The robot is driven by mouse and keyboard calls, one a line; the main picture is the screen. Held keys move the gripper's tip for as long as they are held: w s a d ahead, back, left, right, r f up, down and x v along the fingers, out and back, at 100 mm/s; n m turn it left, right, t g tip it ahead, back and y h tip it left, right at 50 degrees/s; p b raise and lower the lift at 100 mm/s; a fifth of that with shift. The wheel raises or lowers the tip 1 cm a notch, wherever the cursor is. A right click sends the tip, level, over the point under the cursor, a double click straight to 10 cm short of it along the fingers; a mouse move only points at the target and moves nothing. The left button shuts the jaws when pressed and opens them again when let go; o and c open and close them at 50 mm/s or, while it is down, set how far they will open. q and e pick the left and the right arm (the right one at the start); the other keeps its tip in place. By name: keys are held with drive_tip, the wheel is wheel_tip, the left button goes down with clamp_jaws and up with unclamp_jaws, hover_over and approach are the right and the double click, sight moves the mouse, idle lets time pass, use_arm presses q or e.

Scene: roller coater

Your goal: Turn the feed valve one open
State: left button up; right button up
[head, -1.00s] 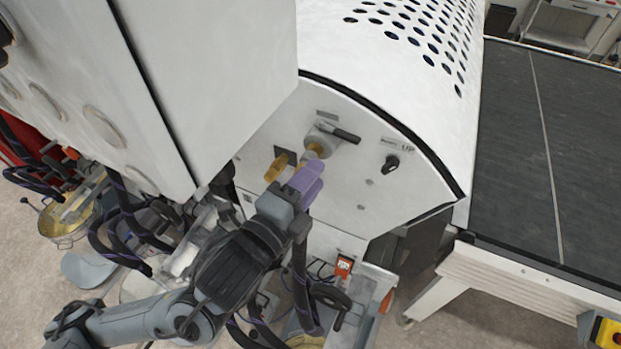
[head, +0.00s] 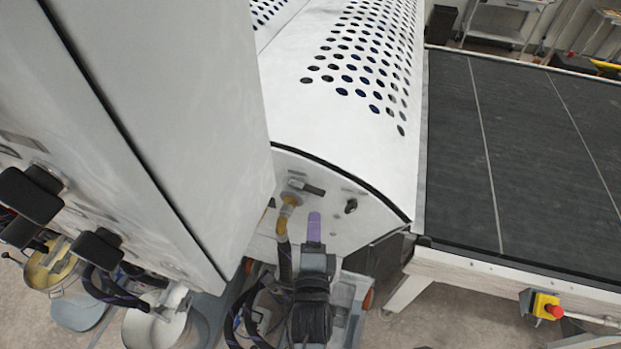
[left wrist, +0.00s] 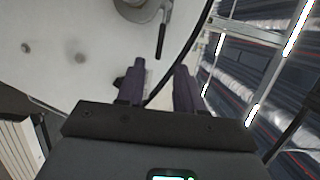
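A valve with a black lever (head: 312,189) sits on the white end panel (head: 345,228) of the coater, above a brass fitting with a hose (head: 286,210). The lever points right and slightly down in the head view. I see no label that names it as feed valve one. My left gripper (head: 314,226) is below and a little right of the lever, apart from it. The left wrist view shows my left gripper (left wrist: 160,82) with its purple fingers apart and nothing between them. The black lever (left wrist: 163,32) is ahead of the fingertips there. My right gripper is not in view.
A black selector knob (head: 351,205) is right of the lever. A tall pale cabinet (head: 165,110) with black knobs (head: 95,248) stands left, close to the valve. A dark conveyor belt (head: 520,150) lies right, with a red emergency button (head: 555,311) at its edge.

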sight(315, 194)
use_arm(q)
drive_tip(key=w+p, duration=0.2)
drive_tip(key=w, duration=0.8)
drive_tip(key=shift+w, duration=0.3)
clamp_jaws()
